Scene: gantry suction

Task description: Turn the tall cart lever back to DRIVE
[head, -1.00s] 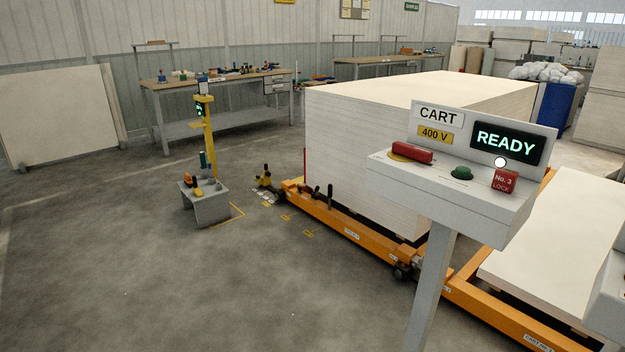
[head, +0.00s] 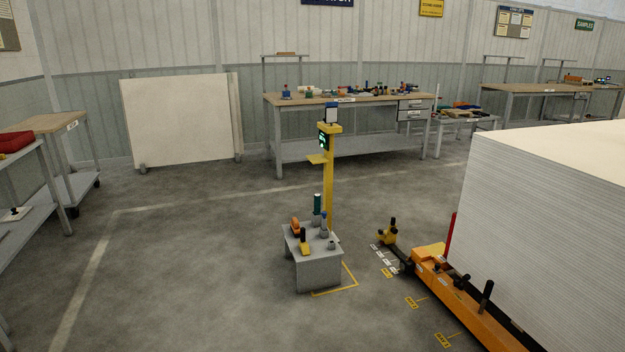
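The orange cart (head: 478,318) stands at the lower right under a big stack of white boards (head: 560,220). A black upright handle (head: 487,296) rises from its near side, and a thin red post (head: 452,234) stands by the stack's corner. At the cart's far end, a dark arm carries a yellow part with a black knob (head: 390,232). White and yellow labels (head: 386,258) lie on the floor beside it, too small to read. I cannot tell which of these is the tall lever or its setting. Neither gripper is in view.
A small grey stand (head: 318,270) with several small tools is left of the cart's end, by a yellow post (head: 329,180) with a green display. A workbench (head: 350,98) stands behind, and shelves (head: 40,190) at left.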

